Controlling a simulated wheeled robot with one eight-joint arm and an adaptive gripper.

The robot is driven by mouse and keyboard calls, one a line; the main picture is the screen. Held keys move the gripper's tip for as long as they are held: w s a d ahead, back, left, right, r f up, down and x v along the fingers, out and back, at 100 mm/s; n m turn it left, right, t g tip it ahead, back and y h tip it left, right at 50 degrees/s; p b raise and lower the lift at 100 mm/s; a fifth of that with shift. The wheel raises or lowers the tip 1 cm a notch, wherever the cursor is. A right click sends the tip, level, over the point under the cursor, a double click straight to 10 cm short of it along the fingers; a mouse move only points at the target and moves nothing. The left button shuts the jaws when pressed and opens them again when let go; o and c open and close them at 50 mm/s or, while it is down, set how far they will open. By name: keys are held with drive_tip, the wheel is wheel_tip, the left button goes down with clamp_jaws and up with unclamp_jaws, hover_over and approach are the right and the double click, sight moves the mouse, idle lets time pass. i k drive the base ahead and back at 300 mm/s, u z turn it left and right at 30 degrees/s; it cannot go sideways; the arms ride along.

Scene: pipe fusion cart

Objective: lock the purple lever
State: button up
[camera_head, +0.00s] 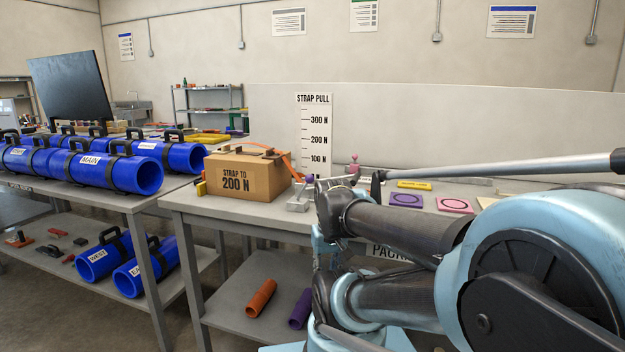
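A cardboard box (246,174) marked "STRAP TO 200 N" stands on the grey table, with an orange strap (285,161) over it. A small silver metal fitting (298,201) sits at the right of the box. A small purple part (309,178) shows just above the fitting; it may be the lever, but its angle is too small to read. My arm's dark links and pale blue joints fill the lower right. Small dark parts beside the fitting may be my gripper; its fingers cannot be made out, nor whether they touch the purple part.
A "STRAP PULL" scale board (314,132) stands behind. A purple pad (406,200), a pink pad (454,205) and a yellow bar (414,185) lie on the table. Blue pipes (140,174) fill the left table. Orange (261,298) and purple (300,309) cylinders lie on the lower shelf.

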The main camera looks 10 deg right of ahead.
sight(310, 178)
drive_tip(key=u, duration=0.4)
drive_tip(key=k, duration=1.45)
drive_tip(key=z, duration=0.75)
drive_tip(key=i, duration=0.5)
